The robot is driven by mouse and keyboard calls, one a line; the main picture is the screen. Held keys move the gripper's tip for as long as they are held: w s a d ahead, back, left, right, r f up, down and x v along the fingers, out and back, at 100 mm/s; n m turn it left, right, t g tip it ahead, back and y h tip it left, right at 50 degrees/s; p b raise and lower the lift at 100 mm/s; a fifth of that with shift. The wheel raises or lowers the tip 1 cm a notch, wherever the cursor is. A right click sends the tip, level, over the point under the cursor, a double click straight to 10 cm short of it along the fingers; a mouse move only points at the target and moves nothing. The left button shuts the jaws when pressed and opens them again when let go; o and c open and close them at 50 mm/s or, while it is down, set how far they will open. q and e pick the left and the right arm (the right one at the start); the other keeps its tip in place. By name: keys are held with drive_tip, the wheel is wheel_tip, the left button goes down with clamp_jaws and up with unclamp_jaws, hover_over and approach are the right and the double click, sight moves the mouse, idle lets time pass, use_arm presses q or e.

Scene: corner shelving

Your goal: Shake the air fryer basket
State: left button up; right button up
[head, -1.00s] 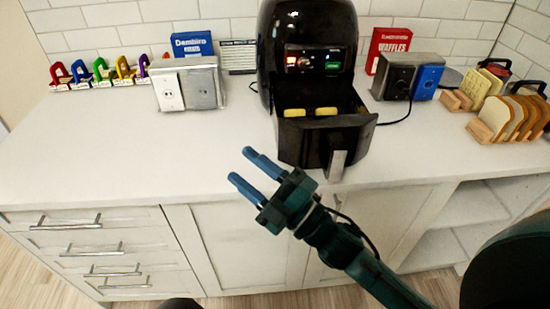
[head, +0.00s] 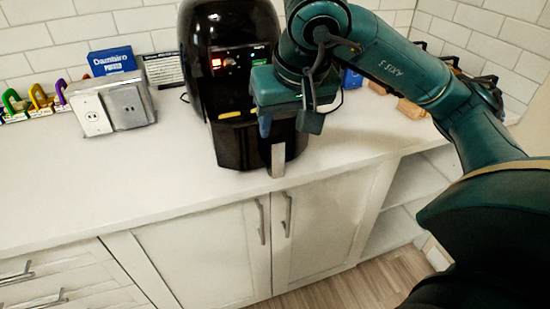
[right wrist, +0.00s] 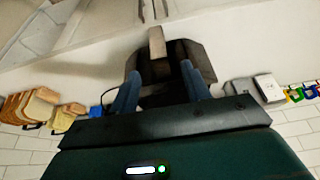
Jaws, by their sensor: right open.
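The black air fryer (head: 215,70) stands on the white counter against the tiled wall. Its basket (head: 237,148) sticks out at the front, with a bit of yellow food showing at its rim. The basket's grey handle (head: 278,160) points toward me. My right gripper (head: 285,128) is open above the basket and hides its right part. In the right wrist view, the blue fingers (right wrist: 160,85) stand apart on either side of the dark basket (right wrist: 165,70), with the handle (right wrist: 157,42) beyond the fingertips. I cannot tell whether they touch it. My left gripper is not in view.
Left of the fryer are a grey-white outlet box (head: 110,107), a blue box (head: 112,60) and coloured clips (head: 38,97). Bread slices in racks (right wrist: 30,107) show in the right wrist view. The counter's front left is clear.

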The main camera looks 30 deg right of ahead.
sight(275, 157)
drive_tip(key=x, duration=1.3)
drive_tip(key=shift+d, duration=0.15)
clamp_jaws()
